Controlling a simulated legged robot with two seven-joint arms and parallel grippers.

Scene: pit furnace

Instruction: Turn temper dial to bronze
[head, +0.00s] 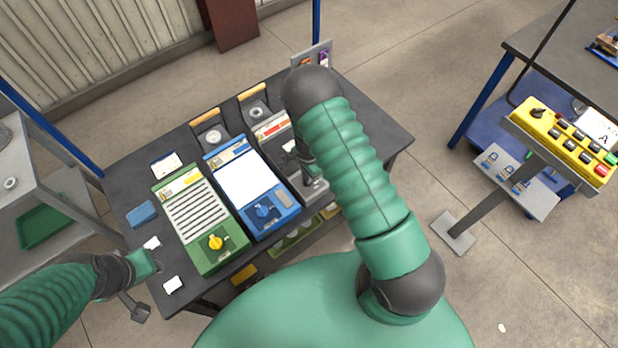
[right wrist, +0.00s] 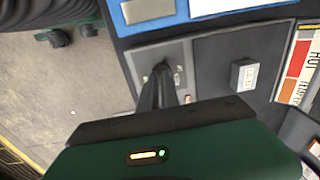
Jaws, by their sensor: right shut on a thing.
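The temper panel is a dark unit with a grey plate (right wrist: 140,56), a small block with a white label, and a red, orange and white strip marked HOT and TEMPER. In the right wrist view my right gripper (right wrist: 160,76) reaches down to the grey plate and is shut on the temper dial there. The dial is almost wholly hidden by the fingers, so its setting cannot be read. In the head view my right arm covers part of this panel. My left gripper (head: 155,264) is by the table's left edge, away from the panels; its jaws are unclear.
On the dark table (head: 130,185), a green panel (head: 229,246) with a yellow knob and a blue panel (head: 281,221) with a blue knob stand left of the temper panel. A yellow button box (head: 545,118) on a stand is at the right.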

